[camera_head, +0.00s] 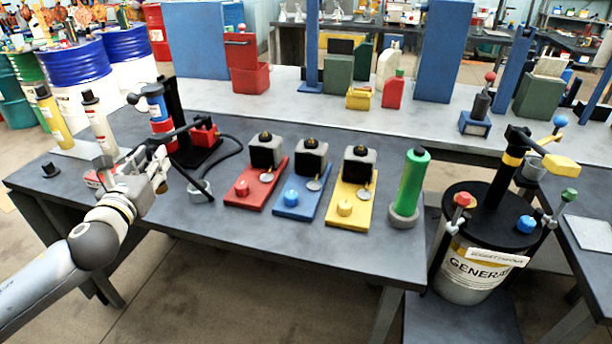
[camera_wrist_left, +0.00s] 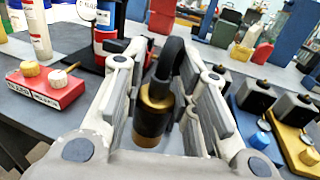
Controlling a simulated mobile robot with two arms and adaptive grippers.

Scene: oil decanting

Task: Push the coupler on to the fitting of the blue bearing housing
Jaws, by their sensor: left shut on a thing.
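My left gripper (camera_head: 162,168) is at the left of the bench, shut on the coupler. In the left wrist view the coupler (camera_wrist_left: 152,112), dark with a brass collar, sits between the fingers, with a black hose curving up from it. The blue bearing housing (camera_head: 300,198) is mid-bench, to the right of and apart from the gripper. It has a blue base, a grey and black block, a blue knob and a silver disc. A small brass-coloured tip on its block (camera_head: 311,144) may be the fitting. The base also shows in the left wrist view (camera_wrist_left: 236,117).
The red housing (camera_head: 250,197) and yellow housing (camera_head: 348,212) flank the blue one. A green cylinder (camera_head: 415,180) is at the right. A pump stand (camera_head: 195,150) with the hose is behind my gripper.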

